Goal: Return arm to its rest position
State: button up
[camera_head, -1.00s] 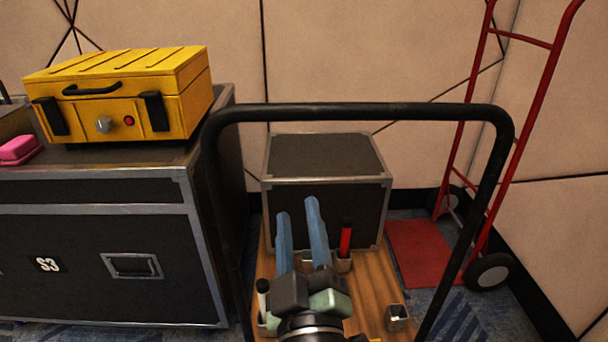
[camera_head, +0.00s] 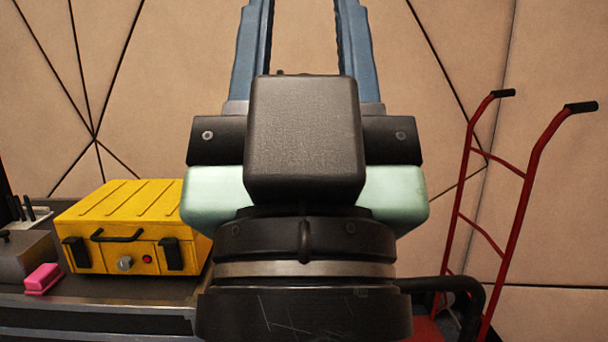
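My gripper (camera_head: 303,30) fills the middle of the head view, close to the camera and pointing up. Its two blue fingers stand apart with nothing between them but the wall behind. The fingertips run out of the top edge of the picture. My wrist, with black, pale green and silver parts, shows below the fingers and hides much of the middle of the scene.
A yellow case (camera_head: 130,228) and a pink block (camera_head: 43,278) sit on a dark road case (camera_head: 95,322) at left. A red hand truck (camera_head: 517,210) stands at right. A panelled wall (camera_head: 445,45) is behind.

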notch_tip(320, 180, up, 28)
jog(key=p, duration=2.5)
